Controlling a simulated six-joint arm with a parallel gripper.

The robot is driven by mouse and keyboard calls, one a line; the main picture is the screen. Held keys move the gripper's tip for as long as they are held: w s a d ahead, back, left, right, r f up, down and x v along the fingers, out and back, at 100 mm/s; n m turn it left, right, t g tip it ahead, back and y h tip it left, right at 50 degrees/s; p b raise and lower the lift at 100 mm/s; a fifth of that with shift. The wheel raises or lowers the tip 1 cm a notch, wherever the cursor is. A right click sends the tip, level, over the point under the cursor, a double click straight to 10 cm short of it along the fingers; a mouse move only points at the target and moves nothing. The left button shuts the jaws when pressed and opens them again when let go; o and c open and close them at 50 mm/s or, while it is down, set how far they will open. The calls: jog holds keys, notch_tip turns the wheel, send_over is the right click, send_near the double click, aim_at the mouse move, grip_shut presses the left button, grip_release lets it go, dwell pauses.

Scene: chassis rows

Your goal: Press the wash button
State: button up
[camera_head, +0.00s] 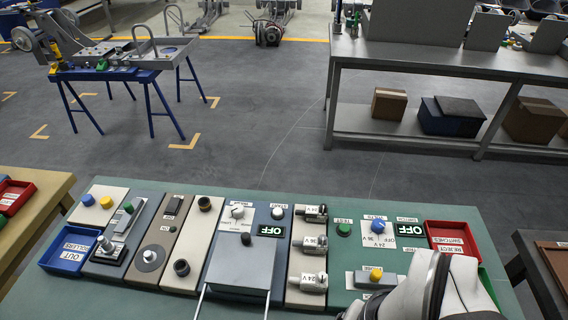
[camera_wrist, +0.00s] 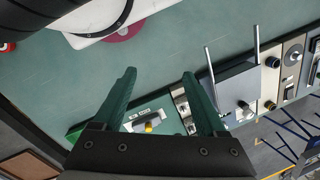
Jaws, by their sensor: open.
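A control bench carries several buttons, and I cannot read a wash label on any of them. In the head view there is a blue button (camera_head: 87,200), a yellow button (camera_head: 106,202), a white button (camera_head: 278,213), a green button (camera_head: 344,230) and a yellow knob or button (camera_head: 376,275) on a grey block at the front right. My white arm covers the bench's front right corner, and its fingers are not clear there. In the wrist view my gripper (camera_wrist: 159,82) has its two green fingers apart with nothing between them. A yellow knob (camera_wrist: 149,127) shows beyond the gap.
A grey box (camera_head: 240,262) with two long rods stands mid-bench. A blue tray (camera_head: 68,250) is at the left and a red tray (camera_head: 450,238) at the right. Silver cylindrical fittings (camera_head: 314,243) rise beside the box. Bare green bench top (camera_wrist: 75,85) shows in the wrist view.

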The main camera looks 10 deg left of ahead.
dwell(0.4)
jog(key=shift+w+r, duration=0.1)
jog(key=shift+w, duration=0.15)
jog(key=shift+c, duration=1.3)
jog(key=shift+n+h, duration=0.3)
jog(key=shift+n, duration=0.3)
jog(key=w, duration=0.2)
jog(key=w+r, duration=0.1)
jog(key=w, duration=0.2)
jog(key=w+r, duration=0.1)
jog(key=w, duration=0.1)
jog(key=shift+w+a, duration=0.2)
jog(key=c, duration=0.5)
jog(key=w+a, duration=0.1)
jog(key=w, duration=0.3)
jog(key=w+a+n+t, duration=0.1)
jog(key=w, duration=0.4)
jog(key=w+a+n+h, duration=0.1)
jog(key=w+a, duration=0.1)
jog(key=w, duration=0.2)
jog(key=shift+w+a+t, duration=0.1)
jog(key=shift+w+t, duration=0.2)
grip_shut()
jog(key=w+a+f+n+t, duration=0.2)
jog(key=w+a+f, duration=0.3)
jog(key=w+a, duration=0.4)
jog(key=w, duration=0.4)
jog(key=shift+w+a, duration=0.2)
jog(key=shift+a, duration=0.2)
